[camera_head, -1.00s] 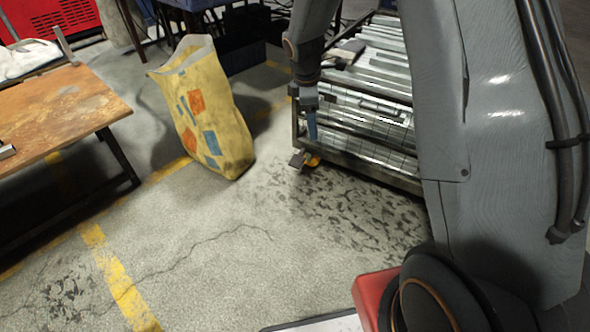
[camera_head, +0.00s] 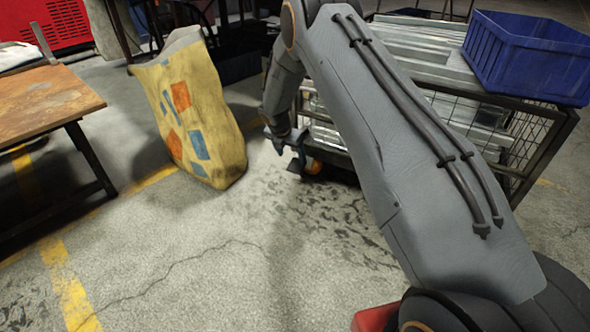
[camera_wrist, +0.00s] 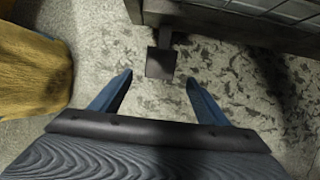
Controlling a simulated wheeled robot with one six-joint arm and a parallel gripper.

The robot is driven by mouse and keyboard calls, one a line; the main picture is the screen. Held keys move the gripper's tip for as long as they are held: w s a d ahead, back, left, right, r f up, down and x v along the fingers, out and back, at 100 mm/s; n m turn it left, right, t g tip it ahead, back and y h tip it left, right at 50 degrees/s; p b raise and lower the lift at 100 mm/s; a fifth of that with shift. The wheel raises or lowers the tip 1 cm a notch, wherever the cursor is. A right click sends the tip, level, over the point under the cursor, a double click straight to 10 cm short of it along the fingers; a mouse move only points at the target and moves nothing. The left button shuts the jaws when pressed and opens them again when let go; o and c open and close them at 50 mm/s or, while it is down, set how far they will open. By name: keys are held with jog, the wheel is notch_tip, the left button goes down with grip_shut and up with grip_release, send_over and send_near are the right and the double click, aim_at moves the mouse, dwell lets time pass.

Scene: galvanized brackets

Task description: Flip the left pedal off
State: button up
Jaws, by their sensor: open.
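The pedal (camera_wrist: 161,63) is a small dark square plate on a short stem, sticking out from under the wire-mesh cart (camera_head: 538,114). In the wrist view it lies just ahead of and between the tips of my gripper (camera_wrist: 160,78), whose two blue fingers are spread and empty. No contact shows, and the height gap is hard to judge. In the head view my gripper (camera_head: 288,148) hangs low by the cart's left corner, near an orange caster (camera_head: 314,167). There the pedal cannot be told apart from my gripper. Only one pedal is clear.
A yellow sack (camera_head: 205,120) stands left of my gripper, and its side shows in the wrist view (camera_wrist: 30,72). The cart holds metal profiles and a blue bin (camera_head: 530,58). A wooden table (camera_head: 40,98) is at the left. The floor in front is clear.

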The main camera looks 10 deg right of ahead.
aim_at(296, 166)
jog(key=b+x, duration=0.3)
jog(key=x, duration=0.4)
jog(key=shift+w+d+f+b, duration=0.1)
jog(key=shift+w+f+b, duration=0.05)
jog(key=shift+f+b, duration=0.2)
jog(key=shift+r, duration=0.1)
jog(key=c, duration=1.5)
